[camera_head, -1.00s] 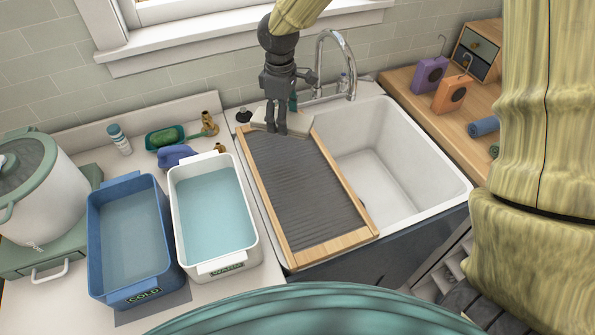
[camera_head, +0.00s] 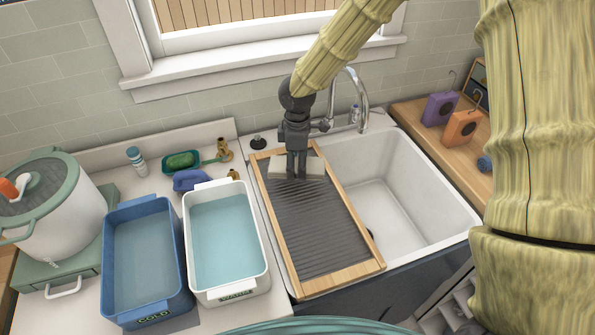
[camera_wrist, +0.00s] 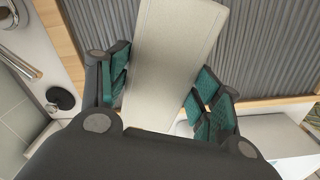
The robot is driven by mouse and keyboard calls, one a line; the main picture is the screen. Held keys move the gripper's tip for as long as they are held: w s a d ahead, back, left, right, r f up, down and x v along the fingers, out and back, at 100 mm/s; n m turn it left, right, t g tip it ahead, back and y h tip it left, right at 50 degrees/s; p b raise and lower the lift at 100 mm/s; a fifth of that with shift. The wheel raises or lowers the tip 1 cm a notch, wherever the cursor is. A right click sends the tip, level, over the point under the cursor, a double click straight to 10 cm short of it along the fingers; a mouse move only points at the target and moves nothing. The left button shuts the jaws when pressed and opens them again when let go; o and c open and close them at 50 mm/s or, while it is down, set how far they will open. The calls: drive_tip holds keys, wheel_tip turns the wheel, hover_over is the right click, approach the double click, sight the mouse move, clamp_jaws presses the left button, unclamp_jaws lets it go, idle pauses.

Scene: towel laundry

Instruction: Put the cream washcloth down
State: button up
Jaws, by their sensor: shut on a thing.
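The cream washcloth (camera_head: 316,166) is a pale, flat strip across the upper part of the wood-framed, ridged grey washboard (camera_head: 320,225). My gripper (camera_head: 297,174) points down over it and is shut on its middle, with cloth showing on both sides. In the wrist view the washcloth (camera_wrist: 172,55) runs between the green-padded fingers of my gripper (camera_wrist: 163,95) and lies over the ridges. I cannot tell how much of its underside touches the board. The washboard rests along the left side of the white sink (camera_head: 410,235).
A white tub marked WARM (camera_head: 264,235) and a blue tub marked COLD (camera_head: 112,265), both holding water, stand left of the board. The faucet (camera_head: 362,95) rises behind the sink.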

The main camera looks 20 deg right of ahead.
sight(297, 172)
drive_tip(key=shift+f+p, duration=0.6)
drive_tip(key=shift+f, duration=1.4)
drive_tip(key=o, duration=1.1)
drive_tip(key=shift+f, duration=0.15)
drive_tip(key=shift+r+b, duration=1.45)
drive_tip(key=shift+r, duration=4.7)
